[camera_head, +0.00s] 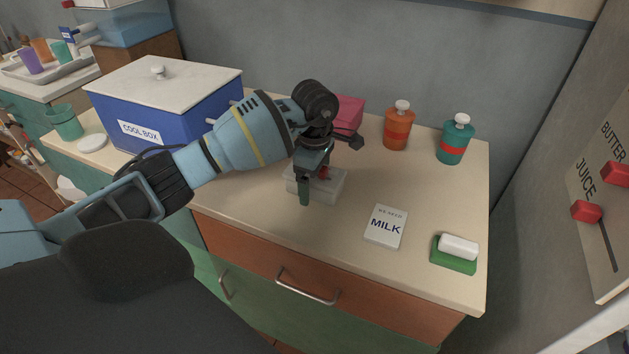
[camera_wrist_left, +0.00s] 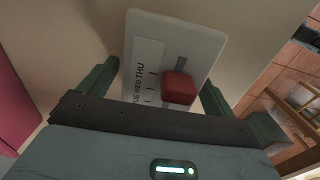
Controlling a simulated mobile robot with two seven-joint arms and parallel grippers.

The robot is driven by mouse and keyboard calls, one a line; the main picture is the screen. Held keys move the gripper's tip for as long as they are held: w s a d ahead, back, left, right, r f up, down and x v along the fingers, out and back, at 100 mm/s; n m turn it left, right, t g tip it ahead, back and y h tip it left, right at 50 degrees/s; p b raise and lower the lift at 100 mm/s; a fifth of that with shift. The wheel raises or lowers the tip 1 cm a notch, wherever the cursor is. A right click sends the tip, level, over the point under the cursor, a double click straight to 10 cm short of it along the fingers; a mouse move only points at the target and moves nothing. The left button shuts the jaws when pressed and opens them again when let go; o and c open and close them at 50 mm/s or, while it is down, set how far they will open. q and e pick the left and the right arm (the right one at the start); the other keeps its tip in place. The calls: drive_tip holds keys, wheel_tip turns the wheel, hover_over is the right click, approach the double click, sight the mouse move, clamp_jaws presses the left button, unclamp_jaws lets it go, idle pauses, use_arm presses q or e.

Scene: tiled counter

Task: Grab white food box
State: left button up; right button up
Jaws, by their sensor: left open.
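The white food box (camera_head: 328,190) sits on the counter under my left gripper in the head view, partly hidden by it. In the left wrist view the white box (camera_wrist_left: 190,38) shows a label with day names and a red knob on a grey slot. My left gripper (camera_head: 318,172) is open, pointing down at the box. In the left wrist view its fingers (camera_wrist_left: 156,88) are apart on either side of the box. I cannot tell whether they touch it. My right gripper is not in view.
A pink box (camera_head: 349,113), orange bottle (camera_head: 397,130) and teal bottle (camera_head: 454,142) stand behind.

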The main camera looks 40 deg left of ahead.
use_arm(q)
drive_tip(key=c, duration=1.1)
drive_tip(key=shift+c, duration=0.2)
drive_tip(key=shift+r, duration=0.15)
drive_tip(key=shift+r, duration=0.65)
wheel_tip(320, 180, up, 2)
drive_tip(key=shift+r, duration=0.1)
drive_tip(key=s+d, duration=0.2)
drive_tip(key=d, duration=0.2)
drive_tip(key=s+d, duration=0.3)
drive_tip(key=d, duration=0.2)
drive_tip(key=s+d+r+b, duration=0.1)
drive_tip(key=s+d, duration=0.1)
drive_tip(key=d, duration=0.3)
drive_tip(key=shift+s+d+r, duration=0.1)
drive_tip(key=shift+s+d, duration=0.05)
drive_tip(key=shift+s, duration=0.05)
